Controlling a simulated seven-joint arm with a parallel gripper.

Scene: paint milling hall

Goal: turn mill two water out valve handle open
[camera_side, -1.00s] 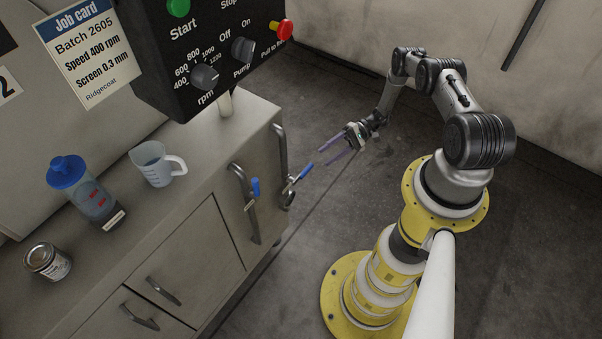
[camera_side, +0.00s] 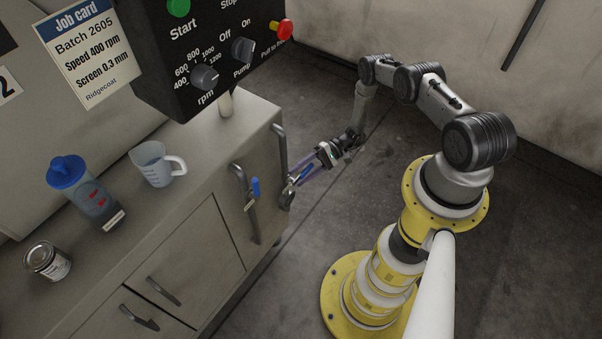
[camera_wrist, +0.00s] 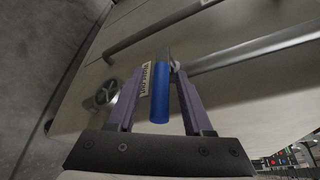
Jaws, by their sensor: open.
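The water out valve handle, a blue-sleeved lever (camera_wrist: 159,95), lies between the two purple fingers of my gripper (camera_wrist: 158,78) in the wrist view. The fingers are open, one on each side, with a gap visible on the left; contact on the right is unclear. A pale label, hard to read, is beside the lever. In the side view, my gripper (camera_side: 291,173) reaches the right pipe of the grey cabinet, and its fingers mostly hide this lever. The lever sticks out from the pipe, across it.
A control box (camera_side: 210,55) hangs above the cabinet (camera_side: 190,235). A blue-capped bottle (camera_side: 85,190), jug (camera_side: 157,165) and tin (camera_side: 47,262) stand on top. The floor beside is clear.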

